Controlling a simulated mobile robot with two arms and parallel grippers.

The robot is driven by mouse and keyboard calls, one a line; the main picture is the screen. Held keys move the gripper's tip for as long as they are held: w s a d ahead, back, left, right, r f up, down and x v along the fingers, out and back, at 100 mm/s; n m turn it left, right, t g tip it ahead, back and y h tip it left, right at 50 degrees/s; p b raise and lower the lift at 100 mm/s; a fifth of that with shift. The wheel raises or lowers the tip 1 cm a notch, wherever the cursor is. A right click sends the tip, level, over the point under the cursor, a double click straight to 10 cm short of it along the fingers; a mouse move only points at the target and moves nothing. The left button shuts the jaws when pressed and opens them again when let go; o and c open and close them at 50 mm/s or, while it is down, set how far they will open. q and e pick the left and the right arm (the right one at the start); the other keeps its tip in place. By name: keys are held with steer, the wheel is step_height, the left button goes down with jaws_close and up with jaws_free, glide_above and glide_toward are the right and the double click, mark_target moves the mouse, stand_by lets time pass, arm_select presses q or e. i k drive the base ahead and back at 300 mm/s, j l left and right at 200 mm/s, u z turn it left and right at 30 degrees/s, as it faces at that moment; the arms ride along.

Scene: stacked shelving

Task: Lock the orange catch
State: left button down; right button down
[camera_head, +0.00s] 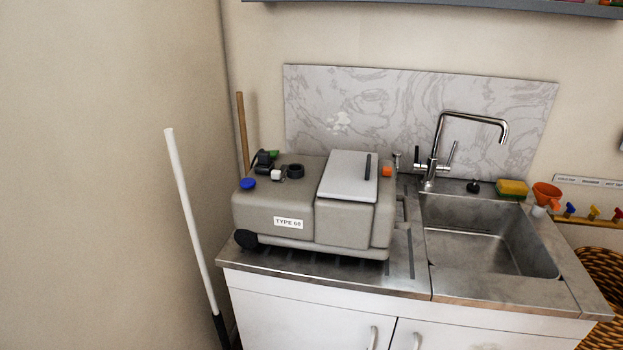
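A grey box-shaped machine (272,221) labelled "TYPE 60" stands on the steel drainboard left of the sink. A small orange piece (387,172), which looks like the orange catch, sits at the right end of its top. It is right of a light grey lid (345,178) that lies flat and carries a dark upright handle (368,167). The catch is too small to tell its position. A blue knob (248,183), a white piece and dark caps are on the machine's left top. Neither of my grippers is in view.
The steel sink (484,235) with a tall tap (437,150) is right of the machine. A yellow sponge (512,188) and an orange funnel (546,194) stand behind it. A white pole (191,220) leans at the left. A grey shelf edge (450,7) crosses the top.

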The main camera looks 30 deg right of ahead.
mark_target(387, 171)
steer(key=z, duration=1.05)
steer(key=i+l+u, duration=0.15)
steer(key=k+j, duration=0.05)
